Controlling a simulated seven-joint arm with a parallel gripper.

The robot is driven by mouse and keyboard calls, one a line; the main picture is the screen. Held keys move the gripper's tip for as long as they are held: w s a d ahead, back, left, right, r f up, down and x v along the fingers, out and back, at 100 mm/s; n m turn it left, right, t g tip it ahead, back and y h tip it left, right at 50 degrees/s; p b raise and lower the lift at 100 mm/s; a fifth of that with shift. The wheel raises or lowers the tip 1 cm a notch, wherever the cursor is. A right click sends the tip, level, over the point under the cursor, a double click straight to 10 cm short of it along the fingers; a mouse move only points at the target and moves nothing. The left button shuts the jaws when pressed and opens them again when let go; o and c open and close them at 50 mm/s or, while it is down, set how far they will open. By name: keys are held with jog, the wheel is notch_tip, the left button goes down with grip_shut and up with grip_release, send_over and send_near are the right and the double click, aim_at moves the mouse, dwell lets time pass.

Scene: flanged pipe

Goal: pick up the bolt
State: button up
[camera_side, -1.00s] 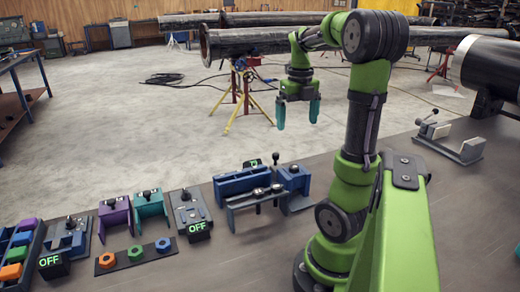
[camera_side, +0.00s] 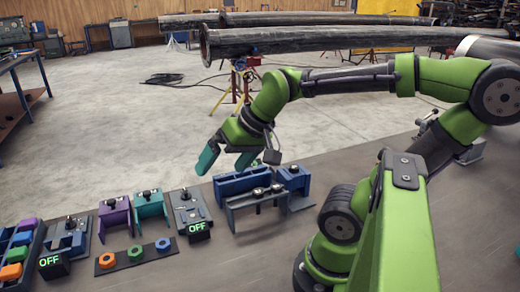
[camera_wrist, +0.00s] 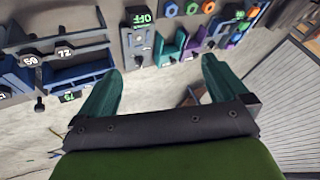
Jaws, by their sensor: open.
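My gripper (camera_side: 224,163) hangs in the air above and behind the bench fixtures, tilted down to the left, with its teal fingers apart and nothing between them. In the wrist view the open fingers (camera_wrist: 162,66) point toward the row of fixtures, well short of touching them. I cannot single out the bolt for certain. Small dark knobs or bolt heads stand on the grey fixture (camera_side: 190,208), the teal bracket (camera_side: 149,204) and the purple bracket (camera_side: 115,214). The wrist view also shows a dark knobbed piece (camera_wrist: 39,103) beside the blue vise (camera_wrist: 75,75).
The blue vise (camera_side: 240,184) stands right of the grey fixture. A plate with orange, green and blue nuts (camera_side: 135,253) lies in front of the brackets. A bin of coloured blocks (camera_side: 15,253) is at the far left. Bare bench lies in front.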

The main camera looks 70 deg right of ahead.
jog(key=a, duration=0.1)
jog(key=s+a+n, duration=0.1)
jog(key=a+n, duration=0.1)
jog(key=a, duration=0.1)
jog(key=shift+s+a+r+t+y, duration=0.1)
jog(key=shift+s+r+t+y, duration=0.15)
jog(key=shift+r+t+y, duration=0.15)
jog(key=shift+c, duration=0.8)
jog(key=shift+a, duration=0.15)
jog(key=shift+c, duration=2.8)
